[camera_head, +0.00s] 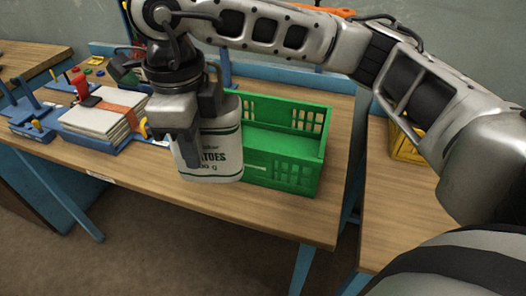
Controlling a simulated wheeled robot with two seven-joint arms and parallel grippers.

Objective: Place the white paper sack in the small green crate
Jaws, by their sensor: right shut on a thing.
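The white paper sack (222,158) has green print and hangs upright from my right gripper (193,150). The gripper is shut on the sack, and its fingers and wrist hide the sack's upper left part. The small green crate (285,163) stands on the wooden table, just right of and behind the sack. The sack overlaps the crate's left side in the picture, and I cannot tell whether they touch. The visible inside of the crate looks empty. My left gripper does not show.
A stack of folded pale sacks (100,121) with an orange band lies on a blue fixture at the left. A yellow crate (406,147) stands on another table at the right, partly behind my right arm. The table's front edge (285,232) is clear.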

